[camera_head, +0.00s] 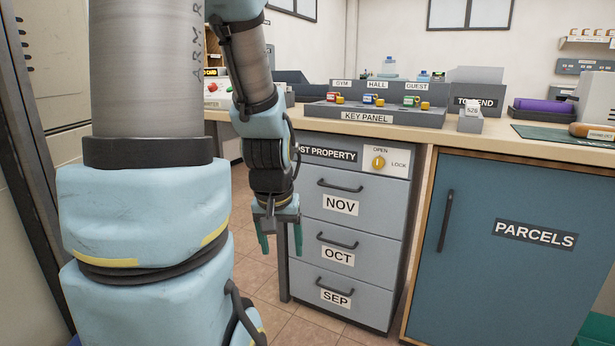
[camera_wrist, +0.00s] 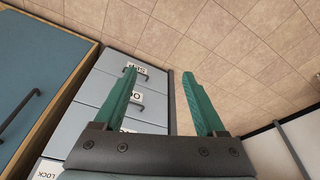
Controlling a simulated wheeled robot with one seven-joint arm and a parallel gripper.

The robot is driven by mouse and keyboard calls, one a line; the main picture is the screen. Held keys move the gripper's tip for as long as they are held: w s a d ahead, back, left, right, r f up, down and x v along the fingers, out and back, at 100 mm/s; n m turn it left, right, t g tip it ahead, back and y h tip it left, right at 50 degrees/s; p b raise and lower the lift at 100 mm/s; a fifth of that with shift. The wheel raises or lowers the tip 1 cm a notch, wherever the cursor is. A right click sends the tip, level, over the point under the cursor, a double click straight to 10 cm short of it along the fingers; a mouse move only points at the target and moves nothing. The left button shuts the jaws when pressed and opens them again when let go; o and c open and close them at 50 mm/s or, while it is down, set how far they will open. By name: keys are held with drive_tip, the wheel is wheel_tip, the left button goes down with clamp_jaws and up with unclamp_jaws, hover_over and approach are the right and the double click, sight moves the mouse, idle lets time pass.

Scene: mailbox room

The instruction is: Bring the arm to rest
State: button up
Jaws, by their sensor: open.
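My gripper (camera_head: 278,236) hangs fingers down in front of the left edge of the grey drawer unit, in the head view. Its two green fingers are apart with nothing between them. In the wrist view my gripper (camera_wrist: 165,100) also shows open and empty, with the drawer unit's front and the tiled floor beyond it. My arm comes down from the upper left of the head view and hides part of the unit's left side and of the LOST PROPERTY label.
The drawer unit (camera_head: 352,230) has shut drawers marked NOV, OCT and SEP. A shut blue PARCELS cabinet (camera_head: 490,270) stands to its right. Above, the counter (camera_head: 440,133) carries a key panel (camera_head: 372,115) and a TO SEND tray (camera_head: 478,92). Floor (camera_head: 262,285) is clear below my gripper.

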drive_tip(key=s+r+p, duration=0.1)
drive_tip(key=r+p, duration=1.2)
drive_tip(key=s+a+r+g+p, duration=0.1)
drive_tip(key=s+r+p, duration=0.1)
drive_tip(key=r+p, duration=1.1)
drive_tip(key=shift+s+a+r+p, duration=0.25)
drive_tip(key=shift+r+p, duration=0.15)
drive_tip(key=shift+r, duration=0.15)
drive_tip(key=shift+c, duration=0.2)
